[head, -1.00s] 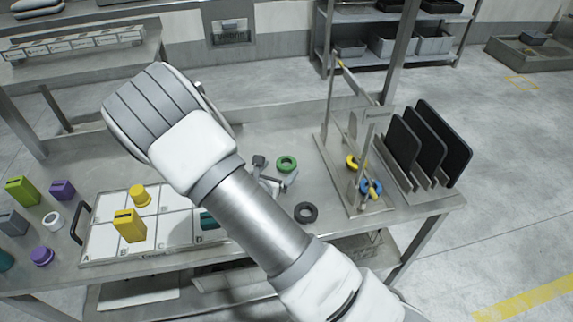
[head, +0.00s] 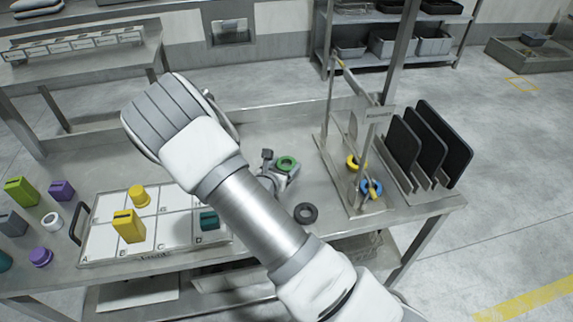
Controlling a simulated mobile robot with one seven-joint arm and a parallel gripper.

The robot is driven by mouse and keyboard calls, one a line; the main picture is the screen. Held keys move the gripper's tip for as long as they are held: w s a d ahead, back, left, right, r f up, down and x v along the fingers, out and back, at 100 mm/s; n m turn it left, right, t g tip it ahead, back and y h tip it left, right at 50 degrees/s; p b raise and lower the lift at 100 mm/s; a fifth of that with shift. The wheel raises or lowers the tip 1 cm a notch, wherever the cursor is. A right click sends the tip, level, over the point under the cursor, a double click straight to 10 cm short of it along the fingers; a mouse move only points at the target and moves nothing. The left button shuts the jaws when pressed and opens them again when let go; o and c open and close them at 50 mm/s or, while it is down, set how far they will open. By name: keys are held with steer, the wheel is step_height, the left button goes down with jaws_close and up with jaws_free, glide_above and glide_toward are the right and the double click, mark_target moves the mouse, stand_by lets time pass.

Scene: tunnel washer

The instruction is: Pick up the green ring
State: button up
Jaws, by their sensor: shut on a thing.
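The green ring (head: 286,163) is at the back middle of the grey metal table, right of my forearm. My gripper (head: 279,166) is at the ring and shut on it, one finger overlapping it in the picture. My arm hides most of the gripper body. I cannot tell whether the ring still touches the table.
A black ring (head: 306,213) lies in front. A white compartment tray (head: 100,240) with blocks is at left.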

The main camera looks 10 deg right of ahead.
steer(key=shift+r, duration=0.15)
steer(key=shift+c, duration=0.2)
steer(key=shift+r, duration=0.6)
step_height(320, 180, up, 2)
steer(key=shift+r+p, duration=0.2)
steer(key=shift+p, duration=0.15)
steer(key=s+d+r, duration=0.6)
steer(key=d+r, duration=0.1)
steer(key=d, duration=0.2)
steer(key=shift+s+d, duration=0.3)
steer(key=shift+s, duration=0.05)
steer(key=shift+r, duration=0.1)
steer(key=a+r+n+t+y+p, duration=0.1)
steer(key=a+r+n+y+p, duration=0.2)
steer(key=a+r, duration=0.4)
steer(key=shift+s+a+t+p, duration=0.35)
steer(key=shift+a+p, duration=0.3)
steer(key=shift+a, duration=0.55)
